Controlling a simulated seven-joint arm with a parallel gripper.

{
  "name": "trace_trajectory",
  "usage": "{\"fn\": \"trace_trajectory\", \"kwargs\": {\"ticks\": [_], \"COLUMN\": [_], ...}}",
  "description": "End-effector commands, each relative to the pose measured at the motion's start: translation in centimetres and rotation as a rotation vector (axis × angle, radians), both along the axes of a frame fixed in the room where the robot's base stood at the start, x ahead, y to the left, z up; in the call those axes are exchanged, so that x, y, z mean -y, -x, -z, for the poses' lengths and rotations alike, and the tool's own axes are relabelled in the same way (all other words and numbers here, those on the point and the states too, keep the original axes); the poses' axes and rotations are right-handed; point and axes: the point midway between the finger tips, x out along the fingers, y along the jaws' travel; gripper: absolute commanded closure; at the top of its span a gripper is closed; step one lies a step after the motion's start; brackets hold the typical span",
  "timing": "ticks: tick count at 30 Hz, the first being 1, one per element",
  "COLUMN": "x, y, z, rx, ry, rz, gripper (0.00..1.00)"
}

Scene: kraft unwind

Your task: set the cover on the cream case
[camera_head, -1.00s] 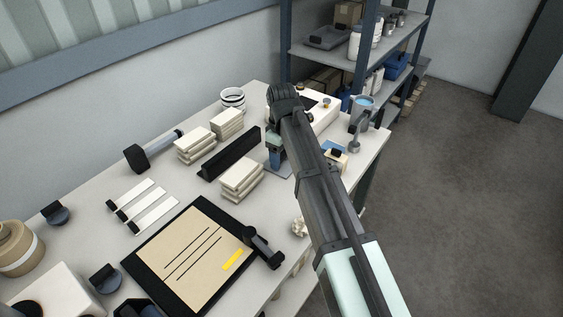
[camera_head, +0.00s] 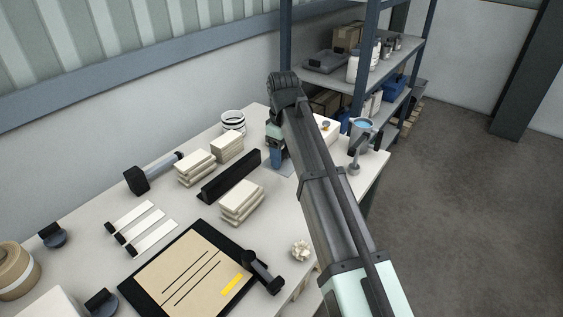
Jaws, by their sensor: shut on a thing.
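My gripper (camera_head: 279,160) hangs over the far part of the bench, partly behind my own arm. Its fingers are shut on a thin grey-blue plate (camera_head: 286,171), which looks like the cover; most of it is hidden. The cream case appears to be the pale box (camera_head: 328,126) with a small knob on top, just right of my gripper in the picture. My arm hides its left and near parts. The gap between plate and case cannot be judged.
Stacks of cream blocks (camera_head: 241,206) and a black angled bar (camera_head: 230,175) stand left of my gripper. A white roll (camera_head: 233,121) is behind. A shelf (camera_head: 345,76) rises behind the bench.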

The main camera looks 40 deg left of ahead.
Motion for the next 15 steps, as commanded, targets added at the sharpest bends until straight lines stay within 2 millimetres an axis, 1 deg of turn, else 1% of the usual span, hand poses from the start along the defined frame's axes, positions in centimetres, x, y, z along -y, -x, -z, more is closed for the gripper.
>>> {"fn": "trace_trajectory", "kwargs": {"ticks": [4, 5, 6, 11, 12, 14, 15], "x": [1.4, 1.5, 1.6, 0.1, -0.3, -1.1, -1.8], "y": [-2.2, -3.0, -4.4, -10.2, -11.6, -13.8, -15.3], "z": [-0.5, -0.7, -0.9, -2.2, -2.6, -3.1, -3.5], "rx": [-0.001, -0.001, -0.001, -0.002, -0.002, -0.002, -0.003], "ry": [0.001, 0.001, 0.001, 0.002, 0.002, 0.003, 0.003], "rz": [0.034, 0.043, 0.057, 0.097, 0.106, 0.118, 0.123], "gripper": [0.67, 0.67, 0.67, 0.67, 0.67, 0.67, 0.67]}}
